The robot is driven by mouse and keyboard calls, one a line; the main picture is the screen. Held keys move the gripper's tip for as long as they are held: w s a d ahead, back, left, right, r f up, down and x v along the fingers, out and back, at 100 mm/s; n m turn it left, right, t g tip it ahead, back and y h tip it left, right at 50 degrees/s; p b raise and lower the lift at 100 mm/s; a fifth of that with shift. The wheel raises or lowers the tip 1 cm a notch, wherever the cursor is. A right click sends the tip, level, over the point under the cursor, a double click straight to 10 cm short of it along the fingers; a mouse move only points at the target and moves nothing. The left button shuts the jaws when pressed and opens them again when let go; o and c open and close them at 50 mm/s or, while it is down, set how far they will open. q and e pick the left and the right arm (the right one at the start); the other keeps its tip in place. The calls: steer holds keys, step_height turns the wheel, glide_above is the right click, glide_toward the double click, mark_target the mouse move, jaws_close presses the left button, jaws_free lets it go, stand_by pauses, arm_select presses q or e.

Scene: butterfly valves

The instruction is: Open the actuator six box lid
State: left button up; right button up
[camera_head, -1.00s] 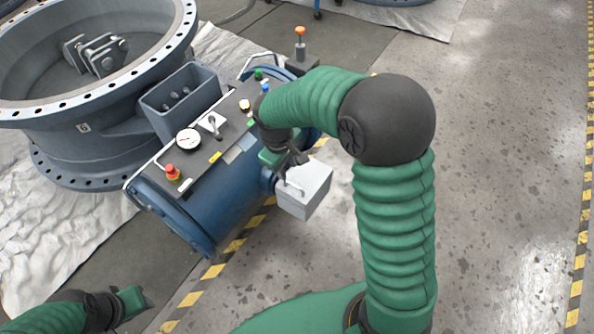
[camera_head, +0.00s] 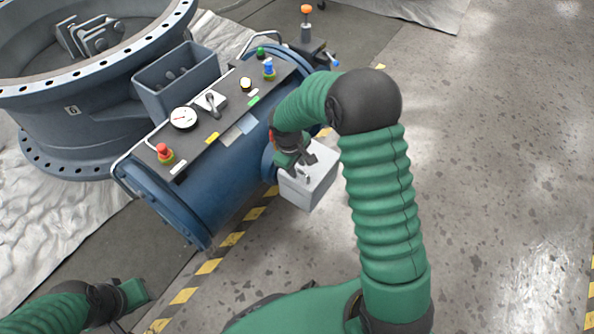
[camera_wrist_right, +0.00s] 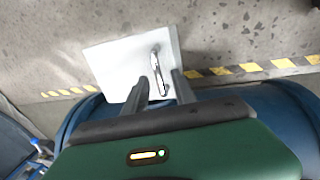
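The light grey actuator box (camera_head: 310,188) sits on the near side of the blue actuator cylinder (camera_head: 205,180). Its lid is down, with a metal handle on top. The right wrist view shows the lid (camera_wrist_right: 115,66) and its handle (camera_wrist_right: 159,72). My right gripper (camera_head: 304,165) is over the lid. In the right wrist view its two fingers (camera_wrist_right: 161,86) are apart, one on each side of the handle's near end; contact cannot be told. My left gripper (camera_head: 140,305) is at the lower left, away from the box; its fingers are too unclear to judge.
The control panel on the cylinder carries a red button (camera_head: 164,152), a gauge (camera_head: 184,118) and a lever (camera_head: 211,104). A large grey valve body (camera_head: 80,128) stands at the left. Yellow-black floor tape (camera_head: 230,240) runs below. The floor at right is clear.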

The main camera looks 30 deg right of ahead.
steer(key=shift+d+f, duration=0.1)
steer(key=shift+f, duration=0.1)
steer(key=shift+d, duration=0.1)
steer(key=shift+c, duration=1.5)
jaws_close()
